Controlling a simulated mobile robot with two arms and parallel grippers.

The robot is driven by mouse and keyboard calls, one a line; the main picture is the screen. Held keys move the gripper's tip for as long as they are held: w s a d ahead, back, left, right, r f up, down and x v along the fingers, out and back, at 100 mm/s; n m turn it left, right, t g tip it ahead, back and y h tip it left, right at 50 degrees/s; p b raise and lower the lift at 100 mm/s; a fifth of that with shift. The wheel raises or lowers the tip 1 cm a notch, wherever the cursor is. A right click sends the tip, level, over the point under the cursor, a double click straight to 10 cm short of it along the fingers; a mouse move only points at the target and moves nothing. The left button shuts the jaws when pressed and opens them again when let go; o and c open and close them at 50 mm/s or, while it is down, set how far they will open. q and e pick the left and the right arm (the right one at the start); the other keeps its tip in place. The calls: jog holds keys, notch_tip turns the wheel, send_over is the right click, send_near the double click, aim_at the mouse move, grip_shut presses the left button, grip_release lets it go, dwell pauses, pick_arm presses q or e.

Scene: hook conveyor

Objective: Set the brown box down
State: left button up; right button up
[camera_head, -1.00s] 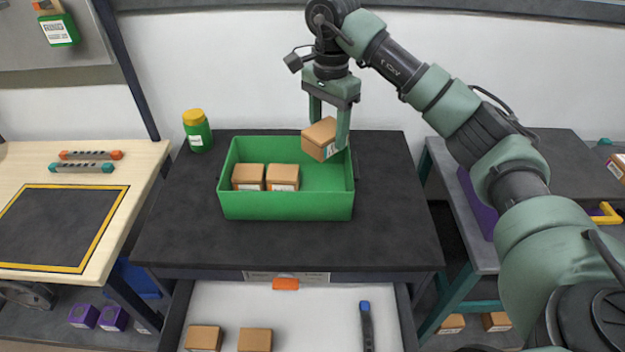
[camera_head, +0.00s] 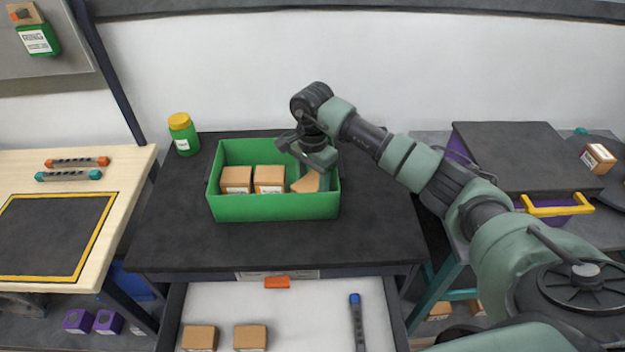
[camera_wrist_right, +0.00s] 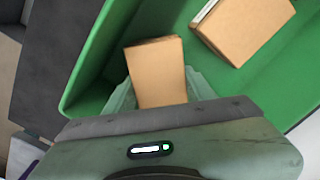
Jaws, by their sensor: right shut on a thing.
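The brown box (camera_head: 306,183) is low inside the right part of the green bin (camera_head: 275,207), tilted. My right gripper (camera_head: 318,176) is shut on it from above, and the bin's front wall hides the box's lower part. In the right wrist view the brown box (camera_wrist_right: 157,72) sits between the fingers, with the green bin's wall (camera_wrist_right: 88,70) to the left. I cannot tell whether the box touches the bin floor. Two more brown boxes (camera_head: 236,179) (camera_head: 269,179) stand in the bin to the left. My left gripper is not in view.
The bin stands on a dark table (camera_head: 375,220). A green jar with a yellow lid (camera_head: 184,134) stands at its back left. An open drawer (camera_head: 295,315) below holds two brown boxes and a blue-tipped tool (camera_head: 357,322).

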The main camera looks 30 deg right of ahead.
aim_at(312, 181)
jog(key=shift+f, duration=0.1)
jog(key=o, duration=1.4)
jog(key=shift+o, duration=0.2)
jog(key=shift+r, duration=0.25)
jog(key=shift+w+r, duration=0.1)
jog(key=shift+r, duration=0.15)
notch_tip(312, 181, up, 11)
jog(key=b, duration=0.3)
jog(key=shift+r+b, duration=0.2)
jog(key=shift+b, duration=0.15)
